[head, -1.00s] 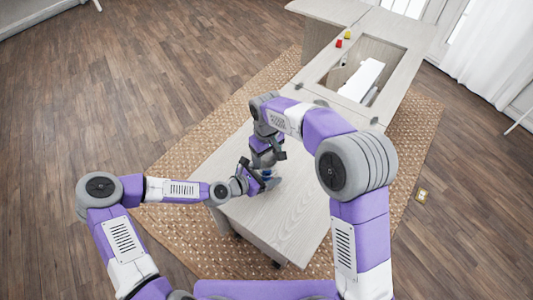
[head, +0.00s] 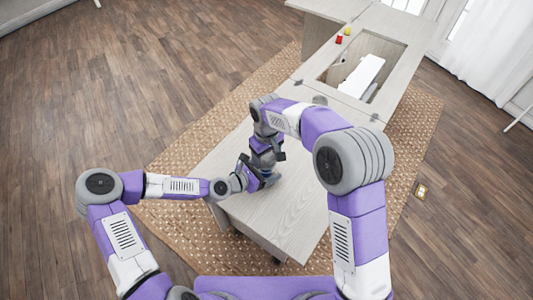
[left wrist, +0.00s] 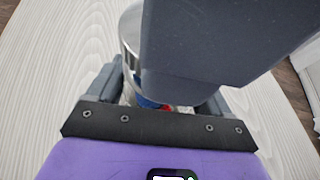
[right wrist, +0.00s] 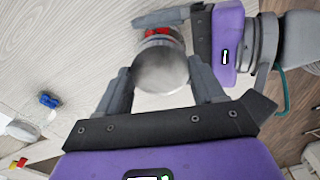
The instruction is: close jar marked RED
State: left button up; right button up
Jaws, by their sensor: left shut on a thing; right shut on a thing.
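A glass jar stands at the near part of the cabinet top (head: 290,205). Its red marking (right wrist: 160,32) shows in the right wrist view, and red and blue on its side (left wrist: 150,103) show in the left wrist view. A round silver lid (right wrist: 160,70) is at the jar's top; whether it is fully seated is not clear. My left gripper (left wrist: 158,92) is shut around the jar's body. My right gripper (right wrist: 162,88) is shut on the lid, above the left one. In the head view the arms mostly hide the jar.
A small blue object (right wrist: 48,100) lies on the cabinet top near the jar. Farther back, a red (head: 339,40) and a yellow (head: 347,31) piece sit by the opening holding a white sewing machine (head: 362,76). The near right surface is bare.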

jog(key=shift+s+d+f, duration=0.1)
jog(key=shift+s+f, duration=0.05)
jog(key=shift+f, duration=0.8)
dwell(0.6)
jog(key=shift+r, duration=0.2)
jog(key=shift+r, duration=0.2)
jog(key=shift+a+r, duration=0.2)
jog(key=shift+r, duration=0.25)
dwell(0.8)
jog(key=shift+d+f, duration=0.1)
jog(key=shift+f, duration=0.2)
